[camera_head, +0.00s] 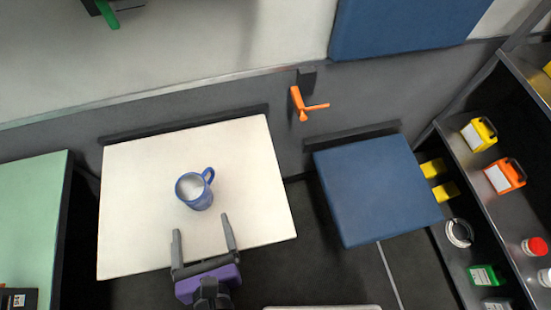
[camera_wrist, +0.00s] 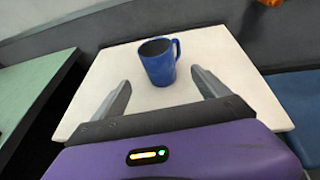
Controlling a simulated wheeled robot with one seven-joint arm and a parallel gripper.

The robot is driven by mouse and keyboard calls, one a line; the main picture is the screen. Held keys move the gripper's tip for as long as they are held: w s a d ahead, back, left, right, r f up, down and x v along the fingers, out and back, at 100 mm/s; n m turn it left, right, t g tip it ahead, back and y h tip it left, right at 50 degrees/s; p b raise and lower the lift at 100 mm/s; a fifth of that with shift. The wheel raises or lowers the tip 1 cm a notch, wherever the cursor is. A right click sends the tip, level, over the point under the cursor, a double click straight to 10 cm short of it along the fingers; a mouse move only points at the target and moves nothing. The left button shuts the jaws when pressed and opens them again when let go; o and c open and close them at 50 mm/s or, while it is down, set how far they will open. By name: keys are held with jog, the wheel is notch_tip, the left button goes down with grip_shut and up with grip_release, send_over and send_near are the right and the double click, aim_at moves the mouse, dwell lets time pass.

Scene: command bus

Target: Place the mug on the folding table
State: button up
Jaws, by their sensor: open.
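A blue mug (camera_head: 194,190) stands upright on the white folding table (camera_head: 135,215), near the middle of its top, with its handle toward the upper right. In the wrist view the mug (camera_wrist: 158,62) stands on the tabletop (camera_wrist: 232,62) beyond the fingertips, its handle on the right. My gripper (camera_head: 203,225) is open and empty at the table's front edge, its two fingers pointing at the mug. It also shows in the wrist view (camera_wrist: 160,85), with the mug ahead of and apart from the fingers.
A blue fold-down seat (camera_head: 375,190) is right of the table. An orange handle (camera_head: 304,105) is on the grey wall behind. A green surface (camera_head: 30,220) is at the left. Shelves (camera_head: 480,190) with several coloured containers stand at the right. The tabletop around the mug is clear.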

jog(key=w+d+r+n+t+h, duration=0.25)
jog(key=d+r+n, duration=0.3)
jog(key=d, duration=0.75)
jog(key=w+d+r+n+t+h, duration=0.1)
jog(key=d+r+n+t, duration=0.4)
jog(key=d, duration=0.8)
jog(key=s+d+n+g, duration=0.2)
jog(key=s+d+n, duration=0.2)
jog(key=s+n, duration=0.3)
jog(key=s+d+n+g+h, duration=0.1)
jog(key=s+d+n+g, duration=0.2)
jog(key=n, duration=1.1)
jog(key=s+d, duration=0.2)
jog(key=s, duration=0.2)
jog(key=shift+s+d+f+n, duration=0.2)
jog(key=shift+d+f+n, duration=0.05)
jog(key=shift+f+n, duration=0.15)
jog(key=shift+g, duration=0.25)
